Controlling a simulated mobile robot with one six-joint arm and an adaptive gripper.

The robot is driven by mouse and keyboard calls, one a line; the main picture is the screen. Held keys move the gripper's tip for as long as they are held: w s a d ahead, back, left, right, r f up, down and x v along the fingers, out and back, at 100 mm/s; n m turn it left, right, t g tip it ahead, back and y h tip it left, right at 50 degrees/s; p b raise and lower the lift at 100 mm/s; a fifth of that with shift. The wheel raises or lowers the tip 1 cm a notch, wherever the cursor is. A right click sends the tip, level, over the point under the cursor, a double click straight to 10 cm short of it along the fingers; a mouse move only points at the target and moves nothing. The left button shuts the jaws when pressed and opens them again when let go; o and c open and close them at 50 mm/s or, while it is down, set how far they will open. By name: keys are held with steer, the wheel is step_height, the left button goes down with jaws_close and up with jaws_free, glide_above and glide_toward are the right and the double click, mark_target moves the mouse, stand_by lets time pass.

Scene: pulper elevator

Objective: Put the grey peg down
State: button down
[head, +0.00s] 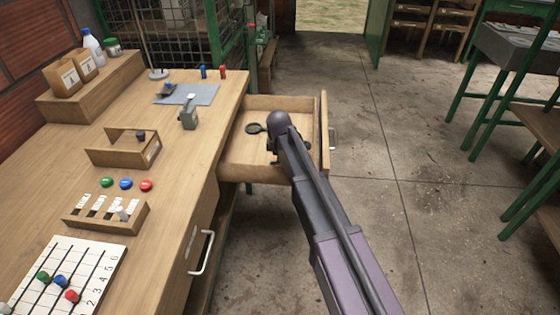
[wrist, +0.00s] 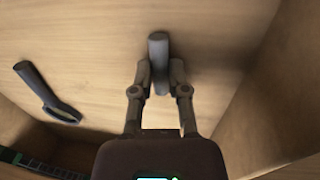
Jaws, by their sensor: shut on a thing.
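The grey peg (wrist: 158,48) is a short grey cylinder between the two fingers of my gripper (wrist: 158,80) in the wrist view. My gripper is shut on it. The peg is over the wooden floor of the open drawer (head: 237,158); I cannot tell whether it touches the floor. In the head view my gripper (head: 275,157) is inside the drawer, mostly covered by my arm, and the peg cannot be made out there.
A dark magnifying glass (head: 255,128) lies in the drawer, left of my gripper in the wrist view (wrist: 47,92). The drawer walls stand close around. The workbench (head: 185,165) left of the drawer holds an open wooden box (head: 115,157), coloured buttons and a numbered board (head: 75,262).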

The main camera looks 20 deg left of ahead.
steer(key=shift+f, duration=0.3)
steer(key=c, duration=0.6)
jaws_free()
steer(key=shift+c, duration=0.2)
steer(key=shift+r, duration=0.2)
step_height(320, 180, up, 13)
steer(key=s+p, duration=0.2)
steer(key=p, duration=1.1)
steer(key=shift+d+r, duration=0.2)
steer(key=shift+d, duration=0.05)
